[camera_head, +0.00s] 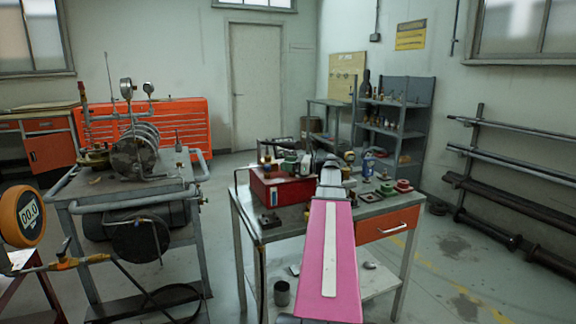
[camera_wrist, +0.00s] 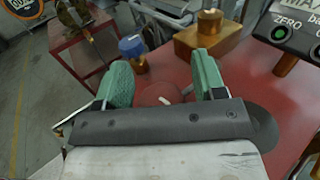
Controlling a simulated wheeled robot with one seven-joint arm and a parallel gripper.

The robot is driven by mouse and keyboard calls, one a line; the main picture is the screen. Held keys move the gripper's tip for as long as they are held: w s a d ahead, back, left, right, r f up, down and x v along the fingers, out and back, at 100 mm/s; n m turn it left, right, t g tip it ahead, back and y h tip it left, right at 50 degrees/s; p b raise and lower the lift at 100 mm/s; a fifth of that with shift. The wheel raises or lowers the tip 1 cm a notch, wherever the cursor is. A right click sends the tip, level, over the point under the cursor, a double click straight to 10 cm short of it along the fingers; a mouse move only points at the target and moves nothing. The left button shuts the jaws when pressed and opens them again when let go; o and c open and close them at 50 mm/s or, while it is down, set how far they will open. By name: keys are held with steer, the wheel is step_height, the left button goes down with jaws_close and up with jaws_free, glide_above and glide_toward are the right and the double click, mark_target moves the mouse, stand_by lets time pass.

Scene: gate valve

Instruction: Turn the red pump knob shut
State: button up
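In the wrist view, the red knob (camera_wrist: 158,92) is a low round cap with a pale mark, on a red panel (camera_wrist: 255,85) of nearly the same colour. My gripper (camera_wrist: 164,80) is open, its two green-padded fingers on either side of the knob. Slim gaps seem to show between pads and knob; contact is hard to judge. My gripper's dark crossbar hides the near part of the knob. In the head view, the red pump box (camera_head: 280,188) stands on the metal workbench; my arm reaches over the bench, and the knob cannot be made out.
Beyond the fingers in the wrist view are a blue knob (camera_wrist: 132,47) and a brass block (camera_wrist: 207,35). A dark box with a green button (camera_wrist: 281,34) is close on the right. Small parts (camera_head: 386,187) lie on the bench's right side. A pump cart (camera_head: 130,195) stands left.

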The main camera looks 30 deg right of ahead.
steer(key=c, duration=0.8)
